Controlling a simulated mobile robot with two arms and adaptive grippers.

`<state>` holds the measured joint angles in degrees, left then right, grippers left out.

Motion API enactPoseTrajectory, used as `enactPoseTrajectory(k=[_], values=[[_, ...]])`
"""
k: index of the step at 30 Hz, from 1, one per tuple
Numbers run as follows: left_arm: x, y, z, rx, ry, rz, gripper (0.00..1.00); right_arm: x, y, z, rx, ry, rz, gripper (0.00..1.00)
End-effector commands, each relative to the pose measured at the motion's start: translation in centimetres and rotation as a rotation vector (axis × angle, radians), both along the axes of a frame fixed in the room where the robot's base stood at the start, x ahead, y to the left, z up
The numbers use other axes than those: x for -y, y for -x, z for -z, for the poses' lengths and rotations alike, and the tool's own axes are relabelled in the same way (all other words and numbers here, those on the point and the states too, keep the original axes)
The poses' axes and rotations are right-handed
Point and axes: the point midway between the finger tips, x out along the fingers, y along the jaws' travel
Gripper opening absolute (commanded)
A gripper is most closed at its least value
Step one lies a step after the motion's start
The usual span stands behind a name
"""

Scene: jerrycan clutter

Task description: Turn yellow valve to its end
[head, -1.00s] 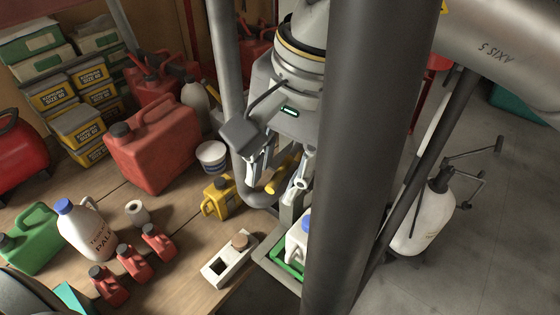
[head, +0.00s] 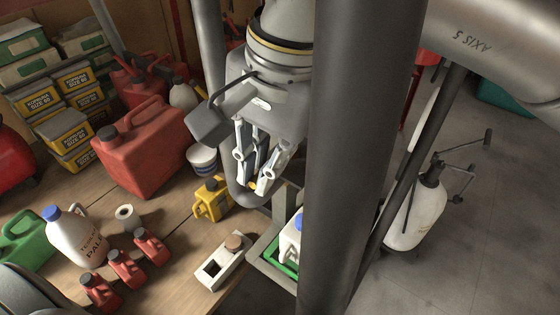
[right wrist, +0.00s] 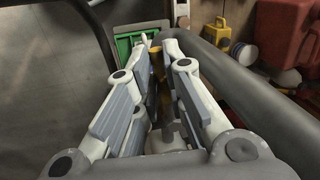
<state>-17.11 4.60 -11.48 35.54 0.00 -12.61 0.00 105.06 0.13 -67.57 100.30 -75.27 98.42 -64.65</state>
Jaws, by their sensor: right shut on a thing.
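My right gripper (head: 254,188) points down at the grey bent pipe beside the bench. Its fingers are shut on the yellow valve (right wrist: 157,63), which shows as a narrow yellow strip between the fingers in the right wrist view. The fingertips also show there (right wrist: 157,43). In the head view the fingers hide nearly all of the valve, so its angle cannot be read. My left gripper is not in view.
A green tray (head: 282,262) with a white jug (head: 291,237) is below right. Red cans crowd the bench (head: 180,235).

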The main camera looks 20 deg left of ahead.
Motion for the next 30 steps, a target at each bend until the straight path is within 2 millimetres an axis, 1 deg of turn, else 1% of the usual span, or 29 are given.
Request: enactPoseTrajectory(k=[3, 7, 8, 12, 13, 26, 30], values=[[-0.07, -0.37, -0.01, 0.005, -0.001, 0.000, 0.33, -0.17, 0.01, -0.07, -0.001, -0.002, 0.006, 0.00], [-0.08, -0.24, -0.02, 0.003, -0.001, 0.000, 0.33, -0.16, 0.01, -0.08, -0.002, -0.003, 0.006, 0.00], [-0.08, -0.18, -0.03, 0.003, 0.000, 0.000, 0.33, -0.16, 0.01, -0.08, -0.001, -0.003, 0.005, 0.13], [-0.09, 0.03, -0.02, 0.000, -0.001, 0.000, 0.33, -0.15, 0.01, -0.07, -0.002, -0.002, 0.005, 0.31], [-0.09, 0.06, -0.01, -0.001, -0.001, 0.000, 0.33, -0.15, 0.01, -0.07, -0.002, -0.002, 0.005, 0.33], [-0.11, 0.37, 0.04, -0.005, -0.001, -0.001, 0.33, -0.16, 0.04, -0.03, -0.001, -0.002, 0.003, 0.33], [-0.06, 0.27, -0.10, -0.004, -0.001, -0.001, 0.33, 0.22, -0.07, -0.08, -0.002, -0.002, -0.005, 0.33]])
